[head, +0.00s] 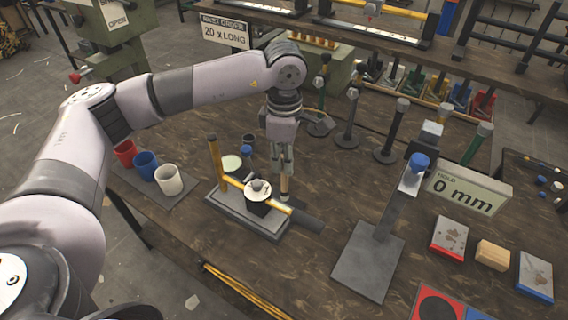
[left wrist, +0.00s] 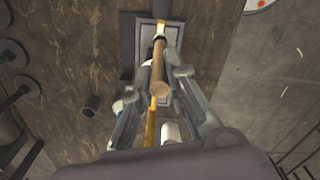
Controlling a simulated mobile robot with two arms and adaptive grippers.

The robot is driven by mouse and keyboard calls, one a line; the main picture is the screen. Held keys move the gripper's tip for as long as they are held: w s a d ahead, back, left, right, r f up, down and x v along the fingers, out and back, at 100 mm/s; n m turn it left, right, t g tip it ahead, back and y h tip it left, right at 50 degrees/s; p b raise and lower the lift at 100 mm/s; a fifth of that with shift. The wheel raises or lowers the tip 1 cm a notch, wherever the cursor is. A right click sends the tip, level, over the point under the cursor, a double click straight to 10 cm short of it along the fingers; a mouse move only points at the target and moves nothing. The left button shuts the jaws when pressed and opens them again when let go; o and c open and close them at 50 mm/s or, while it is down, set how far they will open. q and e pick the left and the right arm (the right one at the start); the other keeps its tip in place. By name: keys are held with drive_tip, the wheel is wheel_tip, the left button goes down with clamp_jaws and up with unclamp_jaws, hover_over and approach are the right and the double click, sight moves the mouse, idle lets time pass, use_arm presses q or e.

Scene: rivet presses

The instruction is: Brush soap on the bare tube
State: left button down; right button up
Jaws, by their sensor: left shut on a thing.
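My left gripper (head: 283,168) points down over the table and is shut on a brush with a wooden handle (head: 284,186). In the left wrist view the brush handle (left wrist: 160,92) sits between the two fingers (left wrist: 158,85). Below and around it is a grey fixture base (head: 232,219) with a yellow upright post (head: 214,162) and a low yellow tube (head: 273,205). The tube ends in a dark grey sleeve (head: 306,222) at right. The brush tip is close to the tube; contact is unclear.
Red (head: 124,152), blue (head: 146,165) and white (head: 168,179) cups are at left. A stand (head: 368,262) with a "0 mm" display (head: 465,193) is at right.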

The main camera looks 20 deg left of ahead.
use_arm(q)
drive_tip(key=shift+d+r, duration=0.15)
drive_tip(key=shift+r, duration=0.5)
drive_tip(key=shift+r+p, duration=0.35)
drive_tip(key=shift+d+r+p, duration=0.1)
drive_tip(key=shift+r+p, duration=0.2)
drive_tip(key=shift+r, duration=0.55)
use_arm(e)
drive_tip(key=shift+d+r, duration=0.45)
drive_tip(key=shift+r, duration=0.35)
